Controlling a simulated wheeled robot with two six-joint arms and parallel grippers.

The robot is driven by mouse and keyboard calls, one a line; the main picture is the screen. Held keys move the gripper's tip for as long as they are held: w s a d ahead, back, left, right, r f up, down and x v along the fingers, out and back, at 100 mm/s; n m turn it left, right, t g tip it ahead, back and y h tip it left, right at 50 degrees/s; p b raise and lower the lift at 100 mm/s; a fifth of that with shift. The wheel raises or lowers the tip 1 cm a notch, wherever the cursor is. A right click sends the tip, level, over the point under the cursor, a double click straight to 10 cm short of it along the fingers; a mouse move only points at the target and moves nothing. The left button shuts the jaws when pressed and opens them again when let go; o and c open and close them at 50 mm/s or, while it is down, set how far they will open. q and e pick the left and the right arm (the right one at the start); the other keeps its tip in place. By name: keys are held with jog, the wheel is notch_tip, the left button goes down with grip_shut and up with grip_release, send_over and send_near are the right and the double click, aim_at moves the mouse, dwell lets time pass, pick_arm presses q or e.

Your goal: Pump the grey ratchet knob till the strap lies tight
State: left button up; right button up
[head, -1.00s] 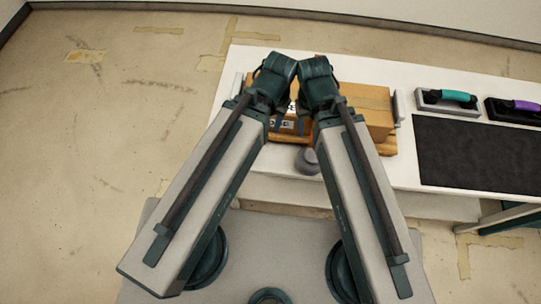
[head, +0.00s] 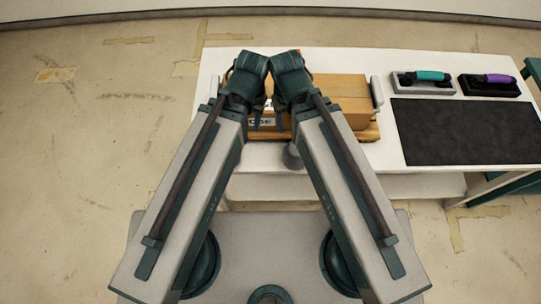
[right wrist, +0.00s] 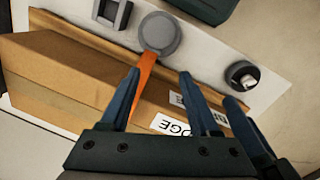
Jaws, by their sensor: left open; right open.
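The grey round ratchet knob (right wrist: 159,34) lies beyond my right fingertips in the right wrist view, with the orange strap (right wrist: 146,72) running from it over the box (right wrist: 70,80). In the head view a grey rounded knob (head: 292,157) shows near the table's front edge, partly behind my right arm. My right gripper (right wrist: 160,73) is open and empty above the box and strap, apart from the knob. My left gripper (head: 256,120) is open, close beside it over the box. Both wrists hide much of the box and strap, and I cannot tell the strap's tension.
The box rests on a wooden board (head: 368,135) on a white table (head: 385,170). A black knob with a pale cap (right wrist: 242,75) stands beside the box.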

grip_shut()
dwell(1.7)
